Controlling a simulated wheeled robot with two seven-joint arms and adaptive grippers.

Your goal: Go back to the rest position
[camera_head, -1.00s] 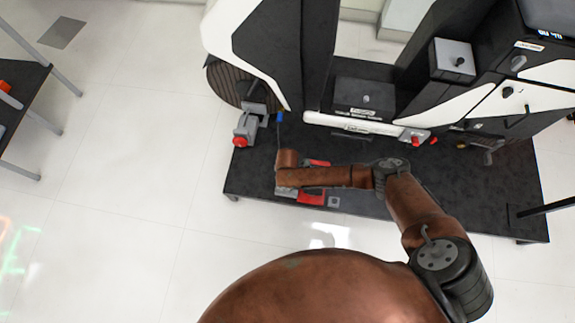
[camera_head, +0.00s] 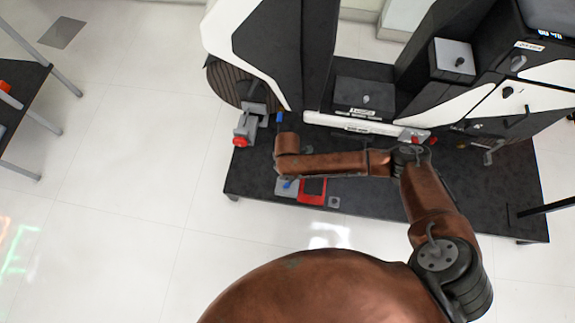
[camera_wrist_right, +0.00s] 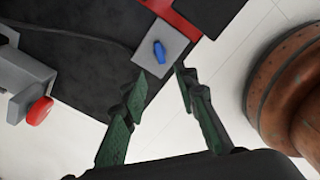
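My right arm reaches in from the right in the head view, with its wrist (camera_head: 288,145) above the left part of the black platform (camera_head: 245,180). The fingers of that gripper are not clear in the head view. In the right wrist view my right gripper (camera_wrist_right: 160,78) is open, with nothing between its fingertips. A small blue piece (camera_wrist_right: 159,51) lies on a grey plate (camera_wrist_right: 176,46) beyond the fingertips, apart from them. The blue piece also shows in the head view (camera_head: 288,183), beside a red-framed square (camera_head: 313,190). My left gripper is not in view.
A grey fixture with a red knob (camera_head: 240,141) stands at the platform's left edge. The tall black and white machine (camera_head: 320,60) rises behind. Another dark table (camera_head: 20,90) is at the far left. The white floor between (camera_head: 130,150) is clear.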

